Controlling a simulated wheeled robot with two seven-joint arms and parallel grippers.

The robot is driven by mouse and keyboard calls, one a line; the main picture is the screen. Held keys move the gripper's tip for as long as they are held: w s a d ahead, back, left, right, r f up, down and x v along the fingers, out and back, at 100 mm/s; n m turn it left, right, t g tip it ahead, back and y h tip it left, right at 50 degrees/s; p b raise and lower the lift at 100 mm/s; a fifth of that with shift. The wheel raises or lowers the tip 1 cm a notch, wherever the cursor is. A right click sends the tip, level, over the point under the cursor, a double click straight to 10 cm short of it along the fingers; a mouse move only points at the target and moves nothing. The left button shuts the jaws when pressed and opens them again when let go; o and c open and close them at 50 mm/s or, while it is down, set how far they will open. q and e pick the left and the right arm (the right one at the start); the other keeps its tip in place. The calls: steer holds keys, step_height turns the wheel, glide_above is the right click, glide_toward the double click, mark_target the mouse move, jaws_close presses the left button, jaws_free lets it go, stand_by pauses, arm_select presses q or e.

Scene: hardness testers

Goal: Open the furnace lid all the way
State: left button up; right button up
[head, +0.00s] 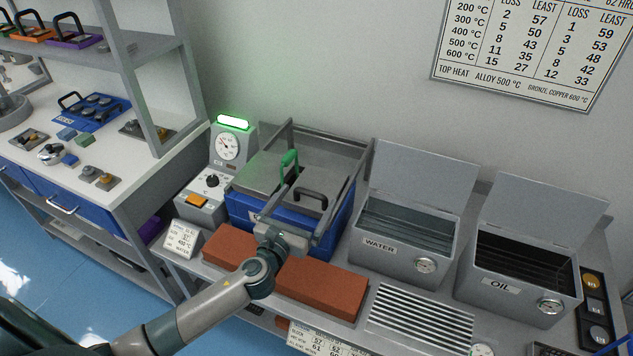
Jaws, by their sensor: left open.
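The furnace is a blue box (240,207) on the grey bench, with a flat grey lid (262,163) that looks shut on top. A black bar handle (312,192) stands on the lid toward its front right. A green grip (289,158) rises from the lid area, left of the black handle; its mounting is unclear. My left gripper (305,204) reaches over the furnace front from below. It is open, and its fingers lie to either side of the black handle. I cannot tell whether they touch it. My right gripper is not in view.
Orange-red bricks (330,292) lie before the furnace. The control unit (212,182) with a dial and lit green lamp stands left. WATER (395,255) and OIL (515,290) tanks with raised lids stand right. Grey bars (330,137) run around the furnace top.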

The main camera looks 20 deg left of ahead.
mark_target(317, 184)
arm_select(q)
steer(key=w, duration=0.5)
steer(key=shift+w+d, duration=0.1)
steer(key=shift+w, duration=0.2)
steer(key=shift+w+p, duration=0.3)
steer(key=shift+w, duration=0.5)
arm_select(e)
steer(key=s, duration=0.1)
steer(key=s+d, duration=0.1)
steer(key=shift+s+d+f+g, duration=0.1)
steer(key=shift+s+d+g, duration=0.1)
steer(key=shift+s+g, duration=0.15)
